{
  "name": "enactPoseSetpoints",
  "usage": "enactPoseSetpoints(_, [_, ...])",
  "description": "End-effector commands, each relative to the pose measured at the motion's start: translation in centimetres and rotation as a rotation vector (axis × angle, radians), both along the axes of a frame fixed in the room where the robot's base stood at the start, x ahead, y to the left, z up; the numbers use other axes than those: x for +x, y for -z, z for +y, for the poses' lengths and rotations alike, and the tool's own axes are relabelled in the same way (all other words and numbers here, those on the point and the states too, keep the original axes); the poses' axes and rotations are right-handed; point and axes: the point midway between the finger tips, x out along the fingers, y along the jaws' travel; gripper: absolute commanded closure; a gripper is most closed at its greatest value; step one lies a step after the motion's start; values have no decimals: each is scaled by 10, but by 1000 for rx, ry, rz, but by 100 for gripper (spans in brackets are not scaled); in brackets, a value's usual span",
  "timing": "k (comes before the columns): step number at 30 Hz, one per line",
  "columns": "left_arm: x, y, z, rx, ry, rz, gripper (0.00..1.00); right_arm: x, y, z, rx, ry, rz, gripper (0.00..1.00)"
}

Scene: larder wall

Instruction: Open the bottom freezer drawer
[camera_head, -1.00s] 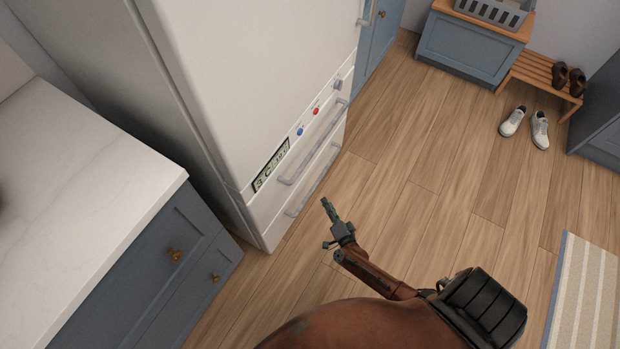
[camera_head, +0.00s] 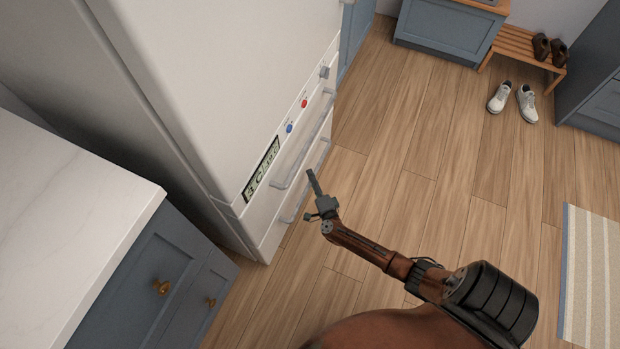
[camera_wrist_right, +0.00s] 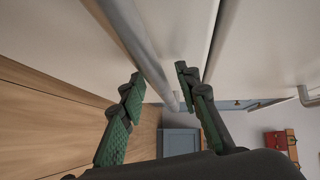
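The white fridge-freezer (camera_head: 225,100) stands at the left in the head view, with two drawer fronts low down. The bottom freezer drawer (camera_head: 270,241) is shut. Its bar handle is partly hidden behind my right gripper (camera_head: 312,178). In the right wrist view the lower bar handle (camera_wrist_right: 140,45) runs between the two green fingers of my right gripper (camera_wrist_right: 160,78), which are apart and not closed on it. The upper drawer's handle (camera_wrist_right: 223,35) lies to the right of the fingers there. My left gripper is not in view.
A blue cabinet with a white worktop (camera_head: 75,215) stands at the lower left. The wooden floor (camera_head: 420,150) before the freezer is clear. White shoes (camera_head: 513,101), a wooden bench (camera_head: 520,50) and a striped rug (camera_head: 592,260) lie farther right.

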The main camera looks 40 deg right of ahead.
Motion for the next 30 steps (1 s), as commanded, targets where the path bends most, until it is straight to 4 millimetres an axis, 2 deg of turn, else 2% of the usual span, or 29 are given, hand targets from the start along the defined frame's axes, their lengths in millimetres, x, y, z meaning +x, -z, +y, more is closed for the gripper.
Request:
enactPoseSetpoints(8, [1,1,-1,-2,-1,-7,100,2,-1,0,0,0,0,70])
enactPoseSetpoints(21, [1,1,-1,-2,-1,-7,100,1,0,0,0,-1,0,99])
enactPoseSetpoints(30, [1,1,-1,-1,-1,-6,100,1,0,0,-1,-1,0,100])
